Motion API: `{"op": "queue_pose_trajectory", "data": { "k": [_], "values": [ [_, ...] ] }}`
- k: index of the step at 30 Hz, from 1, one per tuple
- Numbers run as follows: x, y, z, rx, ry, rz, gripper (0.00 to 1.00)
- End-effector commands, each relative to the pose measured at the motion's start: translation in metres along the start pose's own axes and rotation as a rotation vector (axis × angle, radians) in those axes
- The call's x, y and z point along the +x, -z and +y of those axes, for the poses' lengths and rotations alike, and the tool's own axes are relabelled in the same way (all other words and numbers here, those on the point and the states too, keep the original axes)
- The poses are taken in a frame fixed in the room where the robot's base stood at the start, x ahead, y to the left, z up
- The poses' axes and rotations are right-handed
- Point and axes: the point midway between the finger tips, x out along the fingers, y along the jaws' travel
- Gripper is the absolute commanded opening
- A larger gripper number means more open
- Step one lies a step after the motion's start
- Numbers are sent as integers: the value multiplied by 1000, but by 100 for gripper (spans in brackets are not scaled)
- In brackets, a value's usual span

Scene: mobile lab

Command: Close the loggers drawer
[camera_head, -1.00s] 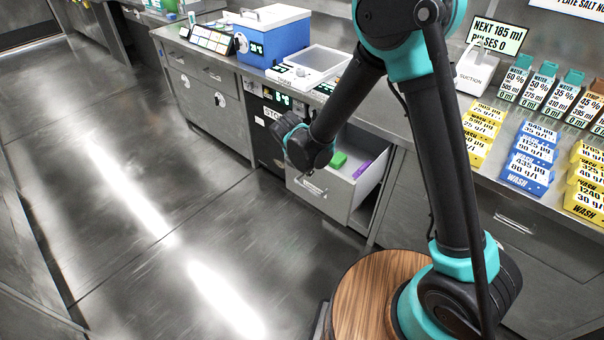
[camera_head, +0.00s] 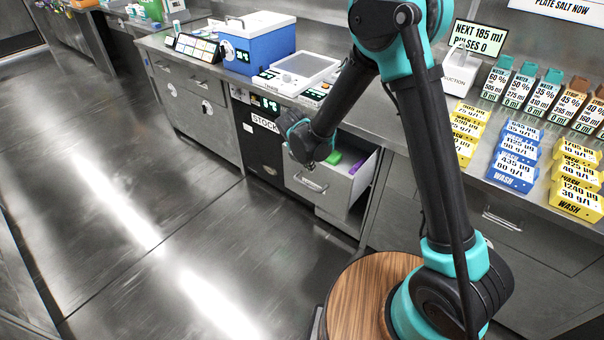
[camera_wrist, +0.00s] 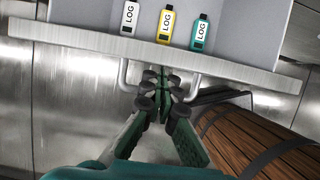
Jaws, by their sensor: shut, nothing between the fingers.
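The loggers drawer (camera_head: 309,188) stands partly open below the bench in the head view. A green item (camera_head: 334,158) and a purple item (camera_head: 357,167) show inside it. In the wrist view, the drawer's front edge (camera_wrist: 240,68) crosses the picture, and white, yellow and teal loggers marked LOG (camera_wrist: 165,22) lie inside. The drawer's bar handle (camera_wrist: 125,78) is below that edge. My gripper (camera_wrist: 160,75) is shut and empty, its fingertips at the middle of the handle; I cannot tell if they touch it. In the head view, my arm's end hides part of the drawer.
The black STOCK unit (camera_head: 262,150) is left of the drawer. A blue box (camera_head: 258,45) and a white balance-like device (camera_head: 302,70) stand on the bench above. A wooden round top (camera_head: 365,300) is in front at the right. The floor in front is clear.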

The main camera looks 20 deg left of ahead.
Motion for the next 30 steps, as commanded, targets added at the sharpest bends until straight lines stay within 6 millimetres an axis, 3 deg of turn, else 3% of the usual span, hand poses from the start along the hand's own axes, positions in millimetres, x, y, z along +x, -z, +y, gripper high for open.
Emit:
{"op": "queue_pose_trajectory", "data": {
  "k": [6,15,24,30],
  "values": [
    [24,-59,-1,6,2,-2,0],
    [53,-131,0,4,1,-1,0],
    [71,-178,0,2,1,-1,0],
    [76,-191,0,0,0,-1,0]
  ]
}}
